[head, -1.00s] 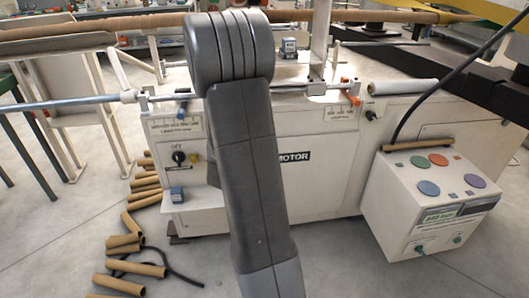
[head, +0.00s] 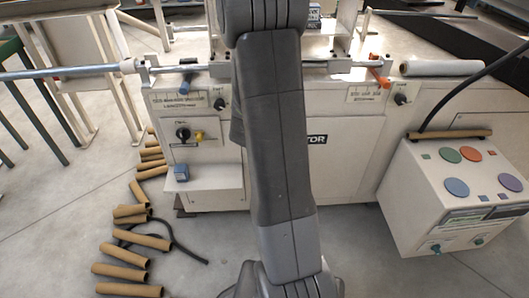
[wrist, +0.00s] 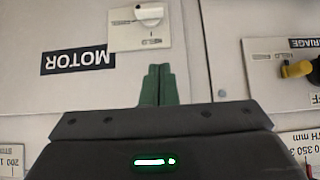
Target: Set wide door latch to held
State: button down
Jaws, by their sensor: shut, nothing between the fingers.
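In the wrist view, a white plate with small upside-down lettering, which looks like HELD at one end, carries a pale knob (wrist: 148,12) at the top of the picture. This seems to be the wide door latch; which way its knob points I cannot tell. My gripper (wrist: 158,72) shows green fingers pressed together, empty. They point at the pale panel below the plate, apart from the knob. In the head view my arm hides the gripper and the latch.
The MOTOR label (wrist: 78,60) is left of the fingers. A yellow knob (wrist: 297,68) sits on a plate at right. In the head view, a control box (head: 450,200) stands at right and several cardboard tubes (head: 125,272) lie on the floor at left.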

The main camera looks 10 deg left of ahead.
jog(key=s+f+b+x, duration=0.2)
jog(key=b+x, duration=0.4)
jog(key=x, duration=0.6)
jog(key=shift+w+d, duration=0.2)
jog(key=shift+w, duration=0.05)
jog(key=shift+p, duration=0.6)
jog(key=shift+f+h+p, duration=0.15)
jog(key=shift+h+p, duration=0.15)
jog(key=shift+p, duration=0.05)
